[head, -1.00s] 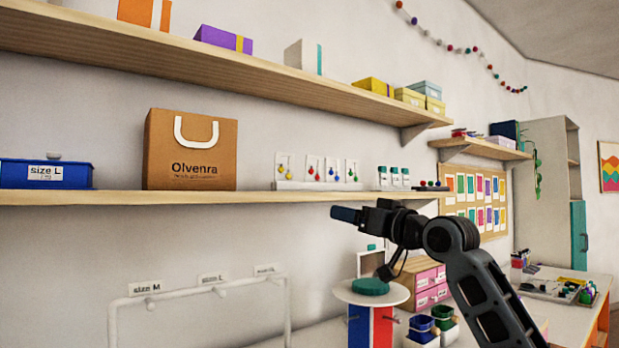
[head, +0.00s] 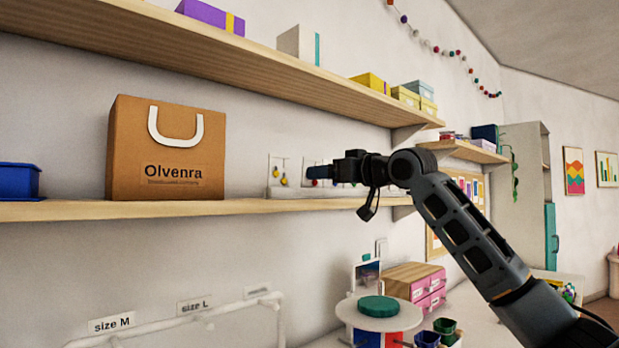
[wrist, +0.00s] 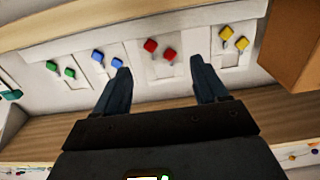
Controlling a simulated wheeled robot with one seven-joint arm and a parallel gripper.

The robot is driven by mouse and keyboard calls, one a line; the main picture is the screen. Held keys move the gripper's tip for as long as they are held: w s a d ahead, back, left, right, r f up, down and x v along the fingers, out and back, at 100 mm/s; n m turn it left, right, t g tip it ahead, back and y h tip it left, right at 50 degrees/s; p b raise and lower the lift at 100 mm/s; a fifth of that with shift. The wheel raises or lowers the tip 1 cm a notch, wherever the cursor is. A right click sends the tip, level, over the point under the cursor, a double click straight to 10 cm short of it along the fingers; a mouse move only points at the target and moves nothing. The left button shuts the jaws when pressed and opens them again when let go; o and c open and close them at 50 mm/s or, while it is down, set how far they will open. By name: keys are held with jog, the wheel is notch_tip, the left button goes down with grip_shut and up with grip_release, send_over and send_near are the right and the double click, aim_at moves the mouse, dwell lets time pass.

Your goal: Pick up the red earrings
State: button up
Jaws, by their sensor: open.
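The red earrings (wrist: 151,46), two red beads on a white card, show in the wrist view just beyond and between my two fingertips. My gripper (wrist: 160,70) is open and empty, its fingers apart and pointing at the red card. The yellow earrings (wrist: 227,34) are to the right of the red ones in the wrist view. The blue earrings (wrist: 98,57) are to the left, and green ones (wrist: 54,67) farther left.
A brown paper bag (head: 165,148) stands on the shelf (head: 60,210) left of the cards in the head view. An upper shelf (head: 230,72) holding boxes runs above. A blue box (head: 18,182) stands at the far left. Below are a white rail and a round stand.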

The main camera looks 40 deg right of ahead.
jog(key=w, duration=0.2)
jog(key=w+p, duration=0.1)
jog(key=w, duration=0.1)
jog(key=shift+w+a+r, duration=0.15)
jog(key=shift+a+r, duration=0.05)
jog(key=c, duration=1.1)
